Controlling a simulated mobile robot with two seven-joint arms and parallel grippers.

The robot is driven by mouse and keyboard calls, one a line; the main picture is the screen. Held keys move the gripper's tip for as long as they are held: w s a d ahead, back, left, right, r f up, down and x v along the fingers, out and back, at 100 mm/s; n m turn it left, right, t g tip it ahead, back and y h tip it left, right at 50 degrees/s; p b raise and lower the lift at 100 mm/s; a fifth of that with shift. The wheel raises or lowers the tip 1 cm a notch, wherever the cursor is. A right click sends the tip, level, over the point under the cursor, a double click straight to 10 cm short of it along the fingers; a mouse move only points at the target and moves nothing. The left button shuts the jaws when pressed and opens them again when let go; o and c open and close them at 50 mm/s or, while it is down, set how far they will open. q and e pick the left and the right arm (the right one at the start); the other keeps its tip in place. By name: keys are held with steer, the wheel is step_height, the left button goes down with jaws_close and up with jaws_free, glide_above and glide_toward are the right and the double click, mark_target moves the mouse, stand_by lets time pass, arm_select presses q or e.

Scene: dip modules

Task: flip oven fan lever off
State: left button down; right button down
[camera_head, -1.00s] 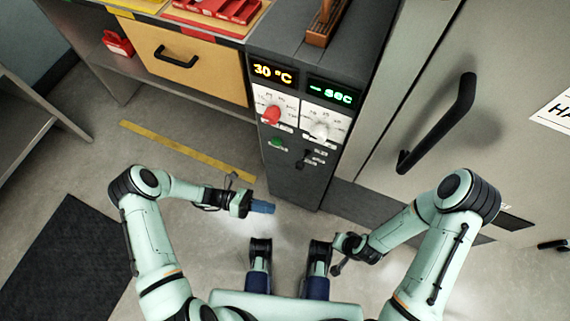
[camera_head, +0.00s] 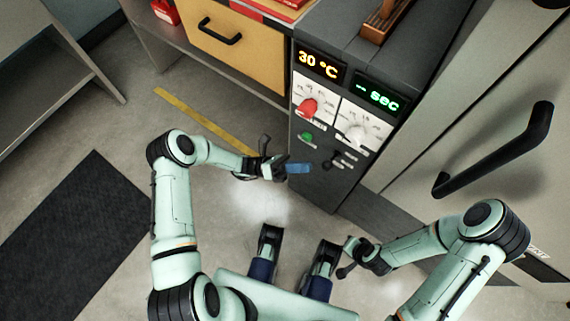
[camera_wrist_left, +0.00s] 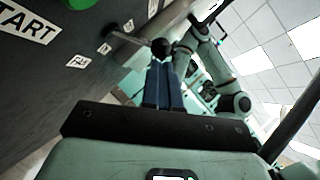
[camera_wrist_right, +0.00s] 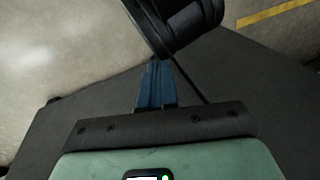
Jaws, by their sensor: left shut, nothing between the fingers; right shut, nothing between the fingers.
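The oven's fan lever (camera_head: 335,159), a small dark toggle, sits low on the grey control panel (camera_head: 320,180), right of the green button (camera_head: 306,138). In the left wrist view the lever (camera_wrist_left: 130,38) is a metal rod with a round black end, sticking out between small white labels. My left gripper (camera_head: 300,168) is shut and empty, its blue fingers just left of the lever in the head view. In the left wrist view the fingertips (camera_wrist_left: 162,66) point towards the lever's black end; contact cannot be told. My right gripper's blue fingers (camera_wrist_right: 157,84) are shut and empty, away from the panel.
Above the lever are a red knob (camera_head: 307,107), a white knob (camera_head: 355,134) and displays reading 30 °C and sec. A large black door handle (camera_head: 500,150) juts out at the right. A yellow drawer (camera_head: 240,45) stands left. The floor between is clear.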

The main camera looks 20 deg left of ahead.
arm_select(q)
steer(key=shift+x, duration=1.5)
arm_select(e)
steer(key=shift+s, duration=0.1)
